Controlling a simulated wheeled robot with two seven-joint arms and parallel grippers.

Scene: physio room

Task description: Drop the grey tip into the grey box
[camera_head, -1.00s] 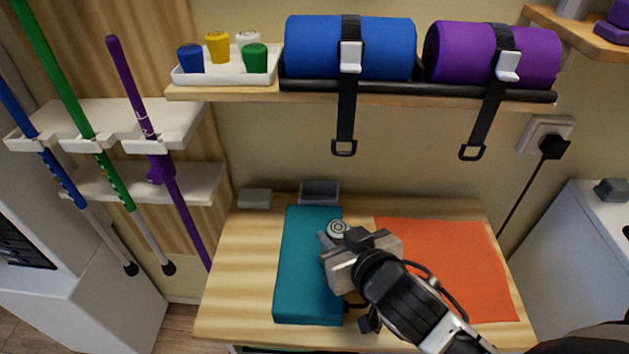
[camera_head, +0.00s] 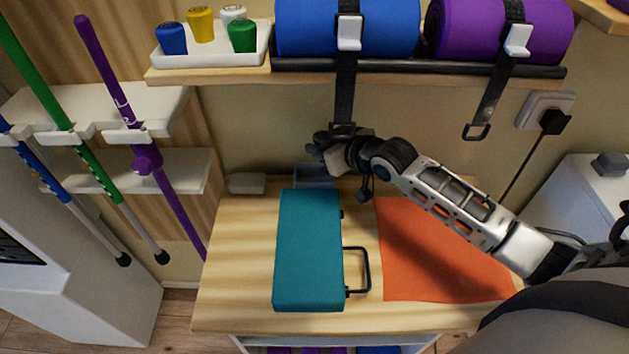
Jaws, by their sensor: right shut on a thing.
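My right gripper (camera_head: 318,152) is at the back of the wooden table, over the small open grey box (camera_head: 312,177). It is shut on the grey tip, which hardly shows now among the dark fingers. The gripper covers part of the box's back and right side, so I cannot see how far the tip is from the box's opening. My left gripper is not in view.
A teal block (camera_head: 308,250) with a black handle lies in front of the box, beside an orange sheet (camera_head: 430,250). A light grey block (camera_head: 247,184) sits left of the box. A hanging strap (camera_head: 345,100) comes down from the shelf just above my gripper.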

